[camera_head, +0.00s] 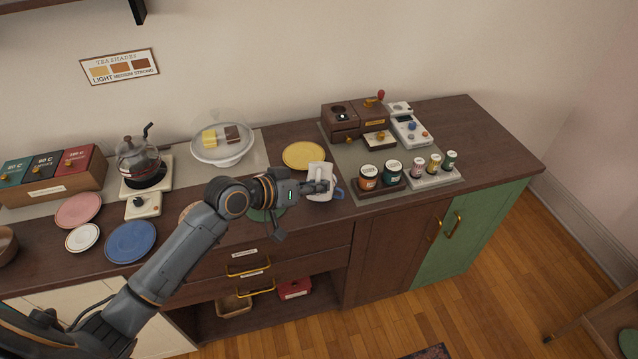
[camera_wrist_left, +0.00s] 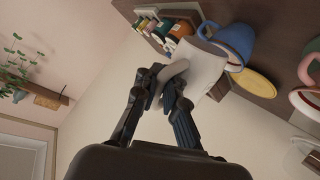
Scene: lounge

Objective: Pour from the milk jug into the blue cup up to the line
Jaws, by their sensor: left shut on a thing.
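My left gripper (camera_head: 310,187) is shut on the handle of the white milk jug (camera_head: 320,172), above the counter. In the left wrist view, its fingers (camera_wrist_left: 166,90) close around the handle, and the white jug body (camera_wrist_left: 205,68) lies just beyond them. The blue cup (camera_head: 340,194) is mostly hidden behind the jug in the head view; only a bit of blue shows. In the wrist view the blue cup (camera_wrist_left: 236,38) is close beside the jug. I cannot see the cup's inside, its line or any milk stream. My right gripper is not in view.
A yellow plate (camera_head: 304,155) lies behind the jug. Several jars (camera_head: 369,178) stand on a tray to its right. A green plate (camera_head: 258,215) is partly hidden by my wrist. A glass kettle (camera_head: 138,160) and a blue plate (camera_head: 131,242) are further left. The counter's right end is clear.

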